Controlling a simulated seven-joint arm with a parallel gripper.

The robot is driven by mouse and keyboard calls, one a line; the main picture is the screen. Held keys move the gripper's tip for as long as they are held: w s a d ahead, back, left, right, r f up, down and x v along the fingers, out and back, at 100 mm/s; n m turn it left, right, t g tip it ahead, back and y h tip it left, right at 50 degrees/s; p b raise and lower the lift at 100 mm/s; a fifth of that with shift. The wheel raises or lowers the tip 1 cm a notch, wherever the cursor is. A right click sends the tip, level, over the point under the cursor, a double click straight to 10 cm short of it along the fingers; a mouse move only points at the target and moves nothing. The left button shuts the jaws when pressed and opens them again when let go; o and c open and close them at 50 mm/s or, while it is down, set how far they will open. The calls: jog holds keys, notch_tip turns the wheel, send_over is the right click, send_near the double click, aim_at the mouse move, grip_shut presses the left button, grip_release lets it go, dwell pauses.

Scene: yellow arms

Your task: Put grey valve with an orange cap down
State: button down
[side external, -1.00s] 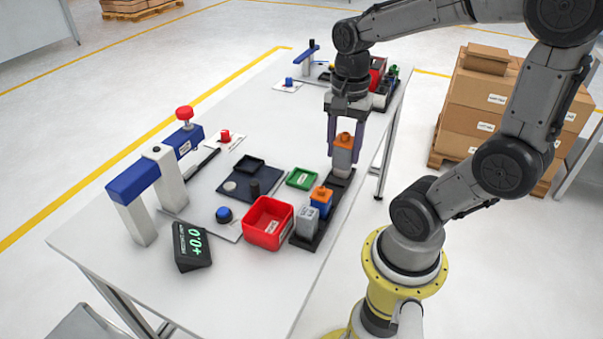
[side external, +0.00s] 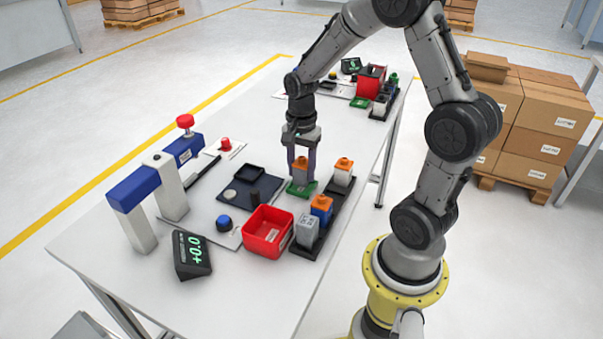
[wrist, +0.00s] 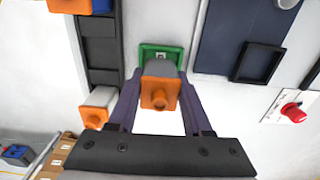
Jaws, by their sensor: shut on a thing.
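My gripper (side external: 301,172) is shut on a grey valve with an orange cap (side external: 300,172), upright between the fingers. In the wrist view the held valve (wrist: 160,92) is between my gripper's fingers (wrist: 160,90). The small green tray (side external: 301,190) is directly below it; the tray also shows past the valve in the wrist view (wrist: 147,50). I cannot tell whether the valve's base touches the tray floor. A second grey valve with an orange cap (side external: 343,172) stands in the black rack (side external: 328,212) just right of the tray.
The rack also holds a blue part with an orange cap (side external: 321,208) and a grey block (side external: 307,230). A red bin (side external: 267,232) stands nearer the camera. A dark blue mat (side external: 237,200) with a black tray (side external: 249,174) lies to the left.

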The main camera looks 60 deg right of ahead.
jog(key=shift+f, duration=0.8)
jog(key=shift+f, duration=0.1)
jog(key=shift+c, duration=1.7)
grip_release()
notch_tip(320, 180, up, 12)
jog(key=shift+f, duration=0.1)
jog(key=s+a+r+n+t, duration=0.2)
jog(key=s+a+n, duration=0.4)
jog(key=n, duration=0.3)
jog(key=s+a+r+n+t, duration=0.3)
jog(key=s+a+n, duration=0.3)
jog(key=n, duration=0.3)
jog(key=shift+s+a+r+t, duration=0.3)
jog(key=shift+s+a+r, duration=0.15)
jog(key=shift+a, duration=0.25)
